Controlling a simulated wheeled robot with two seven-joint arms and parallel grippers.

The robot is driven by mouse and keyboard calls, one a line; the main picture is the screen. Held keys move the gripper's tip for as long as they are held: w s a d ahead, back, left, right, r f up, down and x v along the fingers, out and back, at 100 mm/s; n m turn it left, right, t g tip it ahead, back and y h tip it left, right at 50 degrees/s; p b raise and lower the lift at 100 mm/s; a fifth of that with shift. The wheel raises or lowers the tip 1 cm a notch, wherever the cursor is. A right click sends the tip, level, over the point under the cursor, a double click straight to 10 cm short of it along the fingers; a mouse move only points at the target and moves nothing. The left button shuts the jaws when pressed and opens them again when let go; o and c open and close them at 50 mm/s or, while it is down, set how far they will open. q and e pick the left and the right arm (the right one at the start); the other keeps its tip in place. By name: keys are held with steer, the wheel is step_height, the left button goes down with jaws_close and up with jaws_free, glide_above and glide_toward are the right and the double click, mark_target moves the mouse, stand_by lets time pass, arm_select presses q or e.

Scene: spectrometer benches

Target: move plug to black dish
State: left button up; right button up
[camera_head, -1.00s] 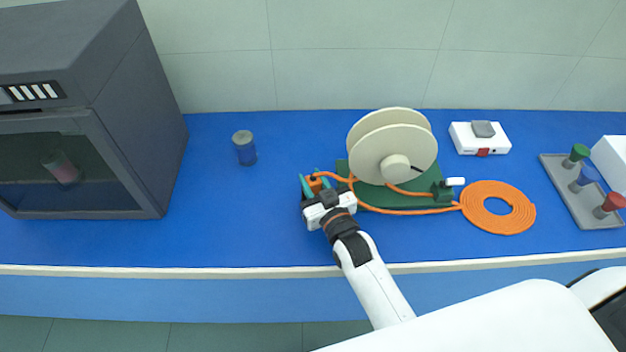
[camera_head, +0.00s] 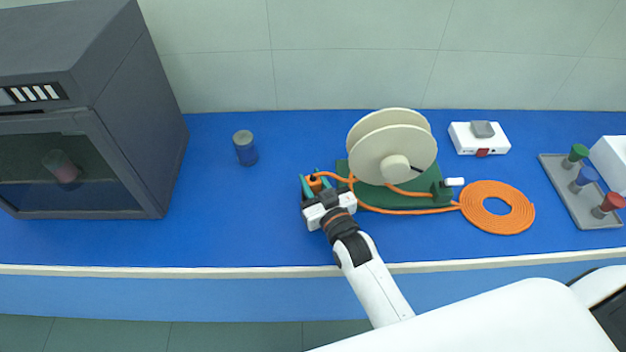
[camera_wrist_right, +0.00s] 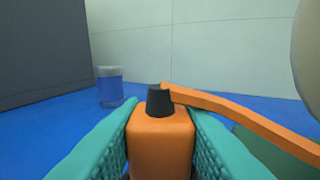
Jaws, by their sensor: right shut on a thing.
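The plug is an orange block (camera_wrist_right: 161,140) with a black collar, from which the orange cable runs off to the right. My right gripper (camera_head: 318,187) is shut on it, with teal fingers pressed on both sides in the right wrist view (camera_wrist_right: 160,150). In the head view the plug (camera_head: 315,181) shows between the fingertips, low over the blue bench, left of the cream reel. I cannot tell whether it touches the bench. No black dish is clear in either view. My left gripper is not in view.
The cable reel (camera_head: 392,155) stands on a green base (camera_head: 440,190), and a cable coil (camera_head: 497,207) lies right of it. A blue jar (camera_head: 245,148) stands behind left. A dark cabinet (camera_head: 120,110) fills the left. A grey tray (camera_head: 575,200) is far right. Bench between cabinet and gripper is mostly clear.

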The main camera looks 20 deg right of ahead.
mark_target(316, 191)
steer(key=shift+f+b, duration=0.55)
steer(key=shift+f, duration=0.2)
steer(key=o, duration=0.7)
steer(key=shift+s+d+r+p, duration=0.1)
steer(key=shift+s+d+p, duration=0.1)
steer(key=shift+s+p, duration=0.85)
steer(key=shift+s+d+r+p, duration=0.15)
steer(key=shift+s+p, duration=0.15)
steer(key=shift+s, duration=1.3)
steer(key=shift+s+d+p, duration=0.2)
steer(key=shift+s+p, duration=0.3)
steer(key=shift+s, duration=0.95)
steer(key=shift+s+d+p, duration=0.15)
steer(key=shift+s+p, duration=0.35)
steer(key=shift+s, duration=0.9)
